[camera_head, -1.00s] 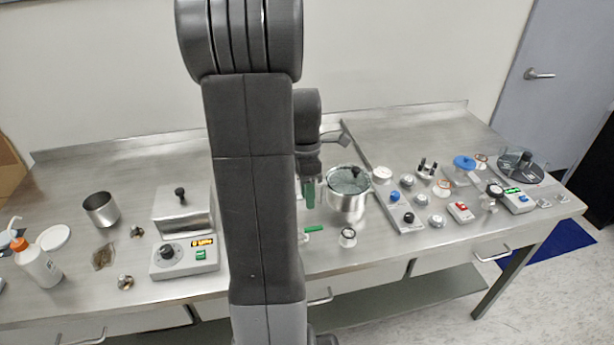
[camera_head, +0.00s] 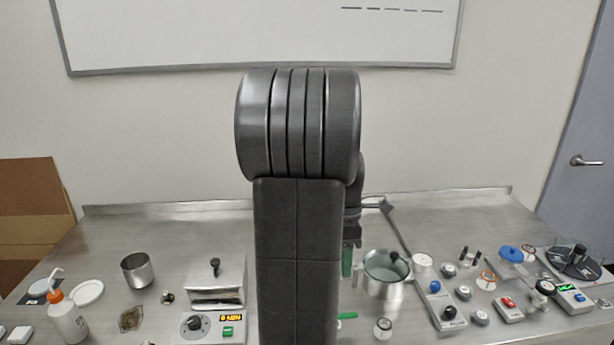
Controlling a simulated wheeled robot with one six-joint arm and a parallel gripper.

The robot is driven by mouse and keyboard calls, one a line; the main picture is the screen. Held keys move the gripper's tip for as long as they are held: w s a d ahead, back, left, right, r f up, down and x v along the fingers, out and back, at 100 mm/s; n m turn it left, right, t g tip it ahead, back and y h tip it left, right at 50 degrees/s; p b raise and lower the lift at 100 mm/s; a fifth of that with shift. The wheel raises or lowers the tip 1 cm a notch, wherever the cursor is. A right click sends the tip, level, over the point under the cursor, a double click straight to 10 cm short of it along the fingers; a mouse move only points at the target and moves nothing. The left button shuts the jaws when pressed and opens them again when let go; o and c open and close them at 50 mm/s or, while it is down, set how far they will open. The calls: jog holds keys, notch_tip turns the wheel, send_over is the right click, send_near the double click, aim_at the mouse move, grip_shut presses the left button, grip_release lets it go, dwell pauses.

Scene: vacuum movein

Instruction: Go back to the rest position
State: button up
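My arm rises in the middle of the head view and covers the centre of the steel bench (camera_head: 220,230). Part of my gripper (camera_head: 347,262) shows just right of the arm, a green piece pointing down beside a steel pot (camera_head: 386,272) with a black knob on its lid. Most of the gripper is hidden behind the arm, so I cannot see whether it is open or holds anything.
Several small devices and a blue lid (camera_head: 509,253) crowd the right. A whiteboard (camera_head: 260,30) hangs behind.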

jog(key=f, duration=0.4)
jog(key=s+f, duration=0.1)
jog(key=f, duration=0.3)
jog(key=s+f, duration=0.1)
jog(key=f, duration=0.3)
jog(key=shift+s+f, duration=0.2)
jog(key=shift+s, duration=0.05)
jog(key=shift+f+p, duration=0.3)
jog(key=shift+w+n, duration=0.3)
jog(key=shift+n, duration=0.6)
